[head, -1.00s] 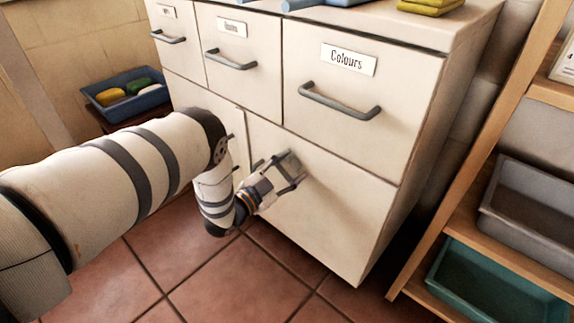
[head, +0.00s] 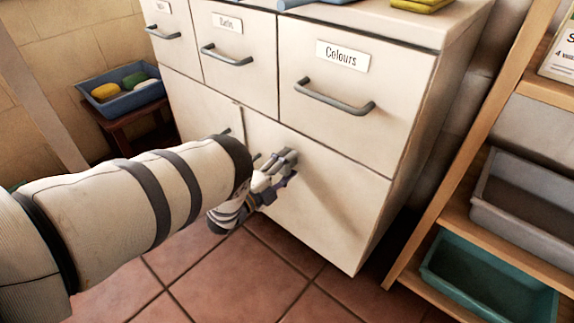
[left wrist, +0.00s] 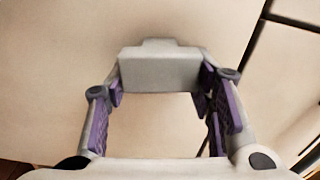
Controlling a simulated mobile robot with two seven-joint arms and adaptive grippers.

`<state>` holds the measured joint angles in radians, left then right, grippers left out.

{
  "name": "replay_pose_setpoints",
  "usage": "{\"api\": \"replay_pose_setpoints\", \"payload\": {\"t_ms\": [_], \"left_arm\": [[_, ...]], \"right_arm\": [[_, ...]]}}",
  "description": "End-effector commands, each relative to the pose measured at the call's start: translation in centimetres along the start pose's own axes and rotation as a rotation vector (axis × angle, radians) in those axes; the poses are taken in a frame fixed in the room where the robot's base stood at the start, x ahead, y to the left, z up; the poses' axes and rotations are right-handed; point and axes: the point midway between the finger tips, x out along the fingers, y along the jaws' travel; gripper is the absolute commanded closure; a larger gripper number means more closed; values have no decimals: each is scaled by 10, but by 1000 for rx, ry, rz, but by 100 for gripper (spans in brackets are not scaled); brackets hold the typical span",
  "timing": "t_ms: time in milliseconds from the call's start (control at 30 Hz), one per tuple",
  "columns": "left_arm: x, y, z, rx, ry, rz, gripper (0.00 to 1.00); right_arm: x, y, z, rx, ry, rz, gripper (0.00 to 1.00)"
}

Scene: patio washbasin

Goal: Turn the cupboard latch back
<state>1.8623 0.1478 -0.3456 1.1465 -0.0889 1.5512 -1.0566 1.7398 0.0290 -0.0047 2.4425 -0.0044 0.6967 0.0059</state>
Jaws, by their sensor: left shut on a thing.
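The cupboard latch (head: 290,157) is a small grey block on the pale lower right door (head: 335,205), near that door's upper left part. My left gripper (head: 279,172) reaches it from the front left and is shut on it. In the left wrist view the latch (left wrist: 160,70) is a wide grey block against the pale door, with a purple-padded finger of the gripper (left wrist: 161,85) at each end. In the head view the wrist and fingers partly cover the latch. My right gripper is not in view.
Drawers with grey bar handles (head: 335,101) and labels, one reading "Colours" (head: 343,56), sit above the doors. A wooden shelf with a grey bin (head: 520,215) and a teal bin (head: 485,285) stands at right. A blue tray (head: 130,100) is at left. Tiled floor (head: 215,280) lies in front.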

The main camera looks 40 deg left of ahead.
Motion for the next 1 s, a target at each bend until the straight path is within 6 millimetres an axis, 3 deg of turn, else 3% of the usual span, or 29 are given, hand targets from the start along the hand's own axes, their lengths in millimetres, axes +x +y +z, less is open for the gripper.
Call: {"api": "replay_pose_setpoints", "payload": {"t_ms": [400,900,933,1000], "left_arm": [[0,2,1,140,-2,1,79],[0,2,1,155,-3,1,79],[0,2,1,154,-3,1,44],[0,2,1,154,-3,1,30]], "right_arm": [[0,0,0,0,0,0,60],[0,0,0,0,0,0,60],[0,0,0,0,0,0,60],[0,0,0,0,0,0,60]]}}
